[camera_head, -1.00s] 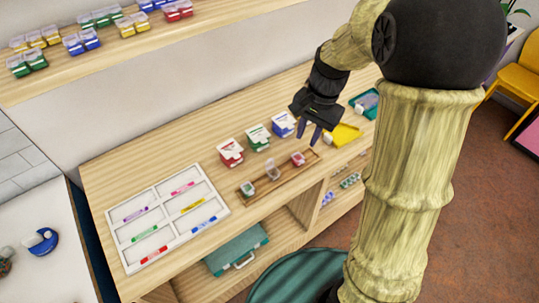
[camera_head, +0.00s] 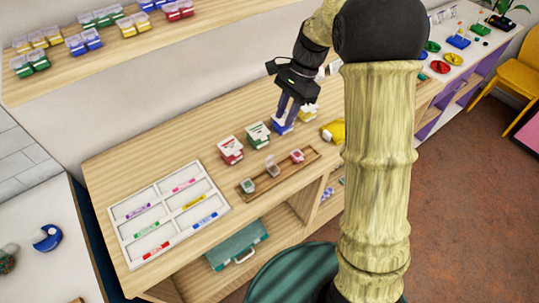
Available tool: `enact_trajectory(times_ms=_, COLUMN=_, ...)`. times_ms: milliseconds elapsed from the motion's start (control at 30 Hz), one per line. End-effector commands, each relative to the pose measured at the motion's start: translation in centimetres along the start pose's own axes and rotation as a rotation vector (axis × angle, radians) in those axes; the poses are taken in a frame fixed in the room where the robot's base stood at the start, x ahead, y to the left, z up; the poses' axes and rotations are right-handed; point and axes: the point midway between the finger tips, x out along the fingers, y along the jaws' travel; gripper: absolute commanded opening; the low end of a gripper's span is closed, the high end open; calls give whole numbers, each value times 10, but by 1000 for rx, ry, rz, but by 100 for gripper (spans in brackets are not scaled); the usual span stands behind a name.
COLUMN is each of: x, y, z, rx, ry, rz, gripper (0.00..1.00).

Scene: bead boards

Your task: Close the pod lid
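A narrow wooden tray (camera_head: 285,172) on the worktop holds three small pods in a row. The left pod (camera_head: 247,186) is greenish, and the right pod (camera_head: 297,156) is red. The middle pod (camera_head: 272,170) is grey-white with its clear lid (camera_head: 270,159) standing up, open. My gripper (camera_head: 287,117) points down behind the tray's right part, in front of the blue box (camera_head: 281,127) in the picture. Its two dark fingers stand apart with nothing visible between them. Whether it touches the blue box cannot be told.
A red box (camera_head: 230,150) and a green box (camera_head: 257,134) stand behind the tray. A yellow item (camera_head: 333,131) lies to the right, partly hidden by my arm. A shelf (camera_head: 150,45) holds several small containers above.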

Motion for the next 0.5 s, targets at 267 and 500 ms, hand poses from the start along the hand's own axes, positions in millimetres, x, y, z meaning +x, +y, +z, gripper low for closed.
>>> enact_trajectory(times_ms=267, x=49, y=1, z=0, rx=3, ry=-3, rz=4, gripper=25)
enact_trajectory(times_ms=500, x=92, y=2, z=0, rx=3, ry=-3, rz=5, gripper=25)
